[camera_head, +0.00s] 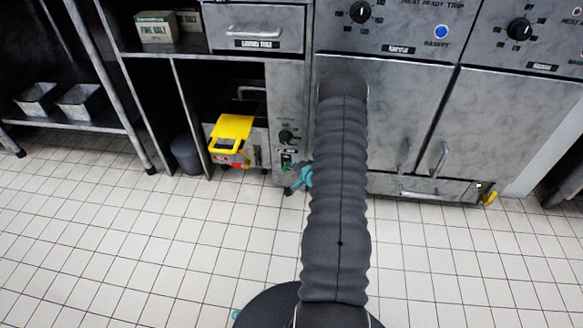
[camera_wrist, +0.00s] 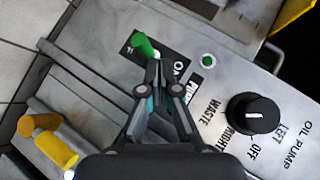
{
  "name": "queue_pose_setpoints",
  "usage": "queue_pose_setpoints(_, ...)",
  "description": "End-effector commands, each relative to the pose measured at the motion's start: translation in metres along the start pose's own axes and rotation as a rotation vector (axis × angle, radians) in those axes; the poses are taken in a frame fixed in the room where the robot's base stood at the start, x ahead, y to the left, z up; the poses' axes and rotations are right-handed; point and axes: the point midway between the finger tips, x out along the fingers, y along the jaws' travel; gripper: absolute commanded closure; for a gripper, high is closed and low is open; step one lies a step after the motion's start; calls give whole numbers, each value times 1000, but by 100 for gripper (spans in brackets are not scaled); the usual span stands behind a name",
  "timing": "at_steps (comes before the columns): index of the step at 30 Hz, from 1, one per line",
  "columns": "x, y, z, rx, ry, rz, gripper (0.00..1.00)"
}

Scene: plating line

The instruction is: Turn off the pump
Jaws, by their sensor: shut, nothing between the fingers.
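In the wrist view, a green lever (camera_wrist: 144,44) stands on a dark plate on the grey control panel (camera_wrist: 212,92), with a partly hidden "ON" label beside it. A small green round lamp (camera_wrist: 208,60) is to its right. A black "OIL PUMP" knob (camera_wrist: 253,115) sits lower right, with the words LEFT, OFF, RIGHT and WASTE around it. My gripper (camera_wrist: 160,75) is shut and empty, its tips just below the lever; I cannot tell whether they touch it. In the head view, my gripper (camera_head: 304,177) is by the panel's lower part, mostly hidden by my arm.
A yellow-topped unit (camera_head: 232,130) stands in the open bay left of the panel. A yellow handle (camera_wrist: 48,138) shows at lower left in the wrist view. Cabinet doors (camera_head: 385,125) are to the right. The tiled floor (camera_head: 140,240) in front is clear.

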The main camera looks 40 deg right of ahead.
Motion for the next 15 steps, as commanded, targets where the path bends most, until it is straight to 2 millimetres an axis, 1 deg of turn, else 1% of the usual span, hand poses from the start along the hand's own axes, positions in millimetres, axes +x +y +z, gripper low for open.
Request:
queue_pose_setpoints(10, -1, 0, -1, 0, 0, 0, 100)
queue_pose_setpoints(15, -11, -4, -10, 0, 1, 0, 100)
